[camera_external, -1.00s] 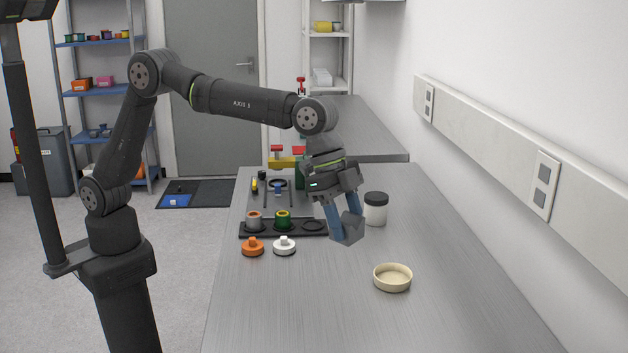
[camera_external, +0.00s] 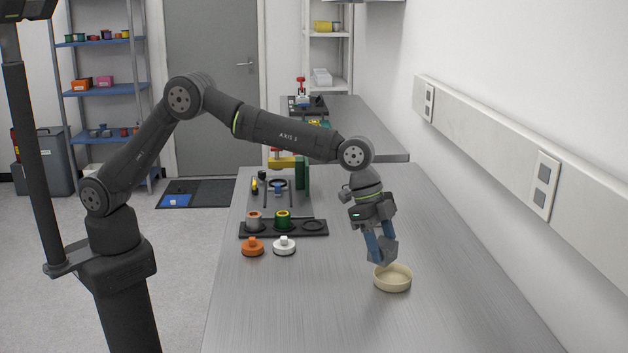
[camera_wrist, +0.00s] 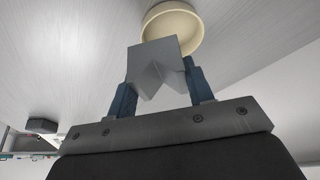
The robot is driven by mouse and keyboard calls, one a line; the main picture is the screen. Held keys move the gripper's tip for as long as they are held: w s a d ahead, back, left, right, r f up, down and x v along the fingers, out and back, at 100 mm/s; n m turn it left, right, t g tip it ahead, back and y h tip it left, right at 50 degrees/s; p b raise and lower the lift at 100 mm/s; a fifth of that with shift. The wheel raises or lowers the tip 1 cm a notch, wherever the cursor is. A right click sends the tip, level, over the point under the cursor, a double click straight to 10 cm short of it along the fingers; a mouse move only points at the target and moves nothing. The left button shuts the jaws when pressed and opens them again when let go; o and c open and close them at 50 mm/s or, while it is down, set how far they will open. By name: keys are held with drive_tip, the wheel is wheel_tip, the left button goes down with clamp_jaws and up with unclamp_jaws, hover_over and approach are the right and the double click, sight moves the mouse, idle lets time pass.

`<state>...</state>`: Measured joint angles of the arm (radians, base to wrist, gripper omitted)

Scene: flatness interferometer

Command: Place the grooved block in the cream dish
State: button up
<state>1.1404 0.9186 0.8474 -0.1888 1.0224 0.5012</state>
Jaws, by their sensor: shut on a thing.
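My gripper (camera_external: 376,246) is shut on the grey grooved block (camera_external: 382,252) and holds it tilted, just above the back-left rim of the cream dish (camera_external: 393,284). In the wrist view the block (camera_wrist: 155,62) sits between the two blue fingers of my gripper (camera_wrist: 160,85), its V-shaped groove facing the camera. The dish (camera_wrist: 184,14) lies beyond it, partly hidden by the block. I cannot tell whether the block touches the rim. No other thing shows inside the visible part of the dish.
A black rack (camera_external: 299,234) holds a grey ring piece (camera_external: 254,221) and a green one (camera_external: 283,219). An orange knob (camera_external: 253,247) and a white knob (camera_external: 284,246) stand in front of it. The bench (camera_external: 320,310) is clear around the dish. A wall runs along the right.

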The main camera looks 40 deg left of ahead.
drive_tip(key=shift+f, duration=1.7)
drive_tip(key=shift+f, duration=0.25)
drive_tip(key=o, duration=1.3)
drive_tip(key=shift+c, duration=0.2)
drive_tip(key=shift+r, duration=0.1)
drive_tip(key=shift+r, duration=0.25)
drive_tip(key=v, duration=1.2)
drive_tip(key=shift+f, duration=0.1)
